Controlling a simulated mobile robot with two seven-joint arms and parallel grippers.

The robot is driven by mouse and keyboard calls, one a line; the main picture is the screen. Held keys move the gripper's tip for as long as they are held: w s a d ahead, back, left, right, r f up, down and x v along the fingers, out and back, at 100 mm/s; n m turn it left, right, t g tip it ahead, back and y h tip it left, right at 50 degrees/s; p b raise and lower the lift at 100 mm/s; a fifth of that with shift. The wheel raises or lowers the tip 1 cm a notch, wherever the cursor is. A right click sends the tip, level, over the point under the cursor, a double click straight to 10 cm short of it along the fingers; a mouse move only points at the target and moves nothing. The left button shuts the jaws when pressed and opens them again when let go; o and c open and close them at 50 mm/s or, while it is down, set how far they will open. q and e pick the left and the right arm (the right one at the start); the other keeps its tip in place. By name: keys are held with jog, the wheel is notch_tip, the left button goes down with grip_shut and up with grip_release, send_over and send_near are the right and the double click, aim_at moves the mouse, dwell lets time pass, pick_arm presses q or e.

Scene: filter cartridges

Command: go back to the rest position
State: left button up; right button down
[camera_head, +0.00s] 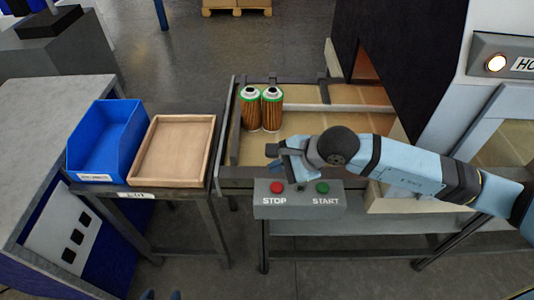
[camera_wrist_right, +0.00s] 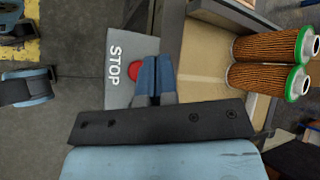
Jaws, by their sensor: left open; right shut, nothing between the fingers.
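My right gripper (camera_head: 277,163) is shut and empty, above the control box near the red STOP button (camera_head: 277,187). In the right wrist view, its blue fingers (camera_wrist_right: 156,62) are together, with the red button (camera_wrist_right: 135,71) partly hidden beside them. The green START button (camera_head: 322,188) is on the same control box (camera_head: 299,207). The two blue fingertips of my left gripper (camera_head: 162,295) just show at the bottom edge of the head view, apart and empty; the rest is out of the picture.
Two orange filter cartridges (camera_head: 261,110) with green rims stand side by side in the conveyor tray. A blue bin (camera_head: 108,139) and a wooden tray (camera_head: 172,151) sit on the stand at left, both empty. A machine housing (camera_head: 438,85) rises at right.

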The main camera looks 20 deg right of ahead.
jog(key=s+a+r+m+t+y+p, duration=0.2)
jog(key=s+a+r+m+y+p, duration=0.55)
jog(key=m, duration=0.85)
jog(key=w+d+f+m+t+h, duration=0.1)
jog(key=d+f+m+t+h, duration=0.2)
jog(key=m, duration=0.7)
jog(key=w+d+f+m+t+h, duration=0.1)
jog(key=d+m+t, duration=0.2)
jog(key=m+t, duration=0.5)
jog(key=s+d+f+m+g+h+p, duration=0.1)
jog(key=s+d+f+m+g+h, duration=0.2)
jog(key=f+m, duration=0.4)
jog(key=s+d+f+m+g+h+p, duration=0.2)
jog(key=s+d+f+m+g+h, duration=0.2)
jog(key=s+f+m, duration=0.3)
jog(key=s+m+h, duration=0.1)
jog(key=m, duration=0.4)
jog(key=shift+s+f, duration=0.15)
jog(key=shift+f, duration=0.15)
